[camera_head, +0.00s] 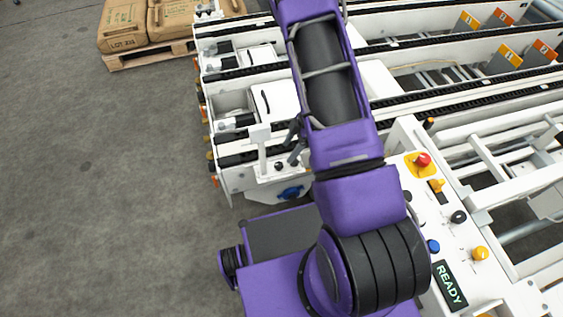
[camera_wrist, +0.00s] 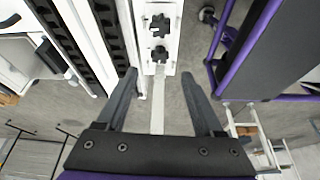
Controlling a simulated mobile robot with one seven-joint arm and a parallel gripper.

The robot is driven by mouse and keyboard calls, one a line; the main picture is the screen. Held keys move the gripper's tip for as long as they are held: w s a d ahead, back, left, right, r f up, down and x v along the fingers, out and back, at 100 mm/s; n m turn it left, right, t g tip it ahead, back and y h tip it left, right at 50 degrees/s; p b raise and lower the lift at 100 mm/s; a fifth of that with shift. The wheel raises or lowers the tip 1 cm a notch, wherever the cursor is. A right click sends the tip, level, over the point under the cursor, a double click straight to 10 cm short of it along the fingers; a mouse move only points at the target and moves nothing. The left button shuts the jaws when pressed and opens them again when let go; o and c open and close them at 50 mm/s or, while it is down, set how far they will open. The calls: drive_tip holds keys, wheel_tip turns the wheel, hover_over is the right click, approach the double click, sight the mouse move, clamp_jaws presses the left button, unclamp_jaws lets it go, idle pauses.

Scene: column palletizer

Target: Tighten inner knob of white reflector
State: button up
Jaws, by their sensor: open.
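In the wrist view, two dark lobed knobs sit in line on a narrow white plate (camera_wrist: 173,40). The upper knob (camera_wrist: 159,22) is farther from my gripper in the picture, and the lower knob (camera_wrist: 160,54) is nearer. I cannot tell from the picture which is the inner one. A pale bar (camera_wrist: 158,105) runs down from the plate between my fingers. My gripper (camera_wrist: 158,74) is open and empty, with its fingertips apart on either side of the plate's lower end. The lower knob lies just above the line between the tips. Whether the tips are at its depth is unclear.
Dark conveyor chains on white rails (camera_wrist: 108,35) run close left of my fingers. In the head view, the white conveyor frame (camera_head: 235,180) fills the middle, beside a control panel with a READY display (camera_head: 450,286). Brown sacks (camera_head: 125,22) lie on a pallet (camera_head: 150,57). The left floor is clear.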

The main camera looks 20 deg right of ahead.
sight(279, 164)
drive_tip(key=b+x, duration=0.1)
drive_tip(key=x, duration=0.6)
drive_tip(key=shift+f, duration=0.25)
drive_tip(key=shift+w, duration=0.1)
clamp_jaws()
